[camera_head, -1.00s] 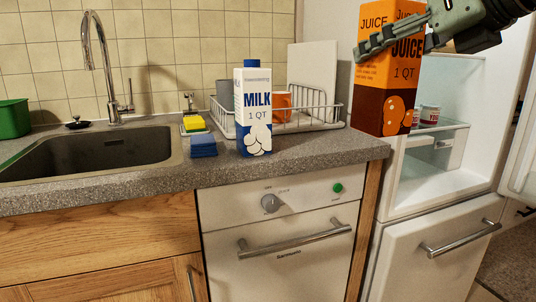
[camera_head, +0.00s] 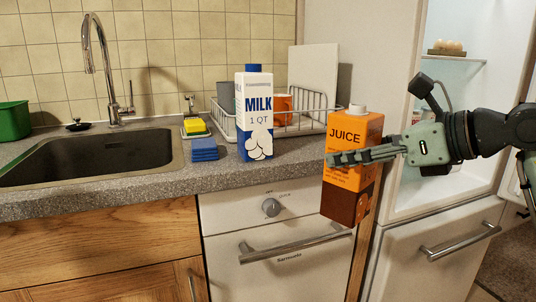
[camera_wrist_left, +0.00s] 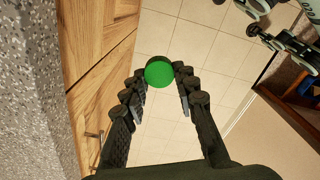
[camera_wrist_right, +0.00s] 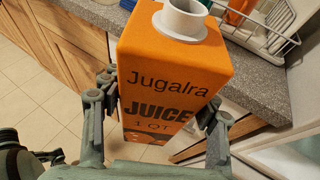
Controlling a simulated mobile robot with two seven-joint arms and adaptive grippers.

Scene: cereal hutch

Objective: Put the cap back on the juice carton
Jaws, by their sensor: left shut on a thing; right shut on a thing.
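The orange juice carton (camera_head: 350,150) is upright in front of the counter's right end, and its white spout (camera_head: 357,108) is bare. My right gripper (camera_head: 365,156) is shut on the carton, its fingers on either side of it. In the right wrist view the carton (camera_wrist_right: 170,85) fills the middle, with the open spout (camera_wrist_right: 182,18) on top. A round green cap (camera_wrist_left: 159,71) shows in the left wrist view, held between the fingertips of my left gripper (camera_wrist_left: 160,78) above the floor. My left gripper is outside the head view.
A milk carton (camera_head: 254,115) with a blue cap stands on the counter (camera_head: 290,158). A dish rack (camera_head: 310,125), blue sponges (camera_head: 204,149) and the sink (camera_head: 90,155) are behind or left. The fridge (camera_head: 455,130) stands open at right, behind my right arm.

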